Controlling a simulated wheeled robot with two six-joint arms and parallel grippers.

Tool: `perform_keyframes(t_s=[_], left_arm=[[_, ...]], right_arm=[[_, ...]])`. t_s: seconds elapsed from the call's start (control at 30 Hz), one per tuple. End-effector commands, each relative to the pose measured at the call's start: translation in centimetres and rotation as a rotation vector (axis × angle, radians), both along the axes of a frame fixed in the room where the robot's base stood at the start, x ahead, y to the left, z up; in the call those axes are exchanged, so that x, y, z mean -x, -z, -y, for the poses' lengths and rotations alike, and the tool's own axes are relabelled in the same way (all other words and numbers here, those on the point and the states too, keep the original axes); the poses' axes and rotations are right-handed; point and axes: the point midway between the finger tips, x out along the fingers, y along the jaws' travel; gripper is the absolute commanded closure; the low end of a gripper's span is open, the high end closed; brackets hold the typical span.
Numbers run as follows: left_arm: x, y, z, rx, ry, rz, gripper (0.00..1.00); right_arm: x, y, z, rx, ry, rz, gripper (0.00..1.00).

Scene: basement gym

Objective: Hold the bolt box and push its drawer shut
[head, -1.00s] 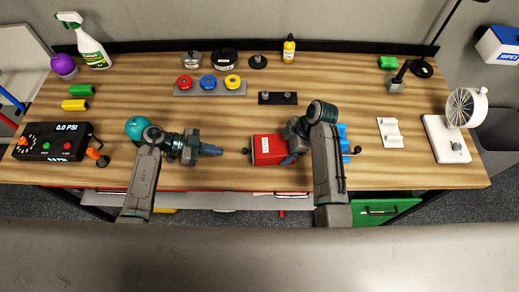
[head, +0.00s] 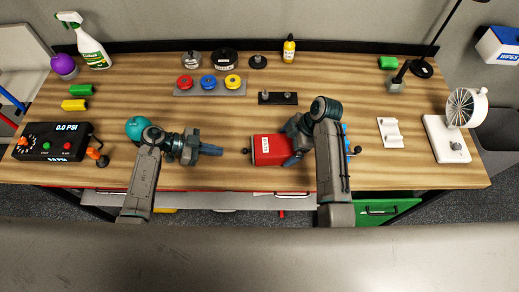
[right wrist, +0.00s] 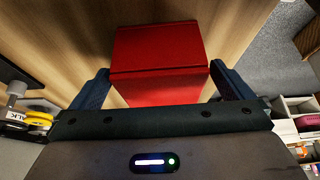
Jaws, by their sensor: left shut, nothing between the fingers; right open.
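The red bolt box (head: 268,150) lies on the wooden bench with a white label on its top. A small dark knob sits at its left end. How far its drawer stands out I cannot tell. My left gripper (head: 216,150) is shut and empty, pointing right at the knob end with a gap between. My right gripper (head: 293,157) is open at the box's right end and hides part of it. In the right wrist view the red box (right wrist: 158,48) lies between the two spread fingers, with a seam across it.
A blue item (head: 344,132) is partly hidden behind my right arm. A black strip with pegs (head: 278,98) and a tray of coloured spools (head: 210,90) stand behind. A white bracket (head: 389,132) lies to the right. The bench's front edge is close.

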Motion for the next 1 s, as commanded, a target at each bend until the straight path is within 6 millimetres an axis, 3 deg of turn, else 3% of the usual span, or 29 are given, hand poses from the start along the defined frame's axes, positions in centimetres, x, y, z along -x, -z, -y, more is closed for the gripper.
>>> perform_keyframes(t_s=[0.3,0.5,0.7,1.0], left_arm=[[0.0,0.0,0.0,0.0,0.0,0.0,1.0],[0.0,0.0,0.0,0.0,0.0,0.0,1.0],[0.0,0.0,0.0,0.0,0.0,0.0,1.0],[-0.7,-0.9,0.4,0.034,-0.047,0.069,1.0]], right_arm=[[-0.3,-6.0,3.1,0.003,0.001,0.004,0.0],[-0.4,-8.5,4.4,0.002,0.001,0.003,0.0],[-0.3,-9.2,4.7,0.001,0.0,0.0,0.0],[0.3,-8.7,5.0,0.014,0.039,-0.01,0.0]])
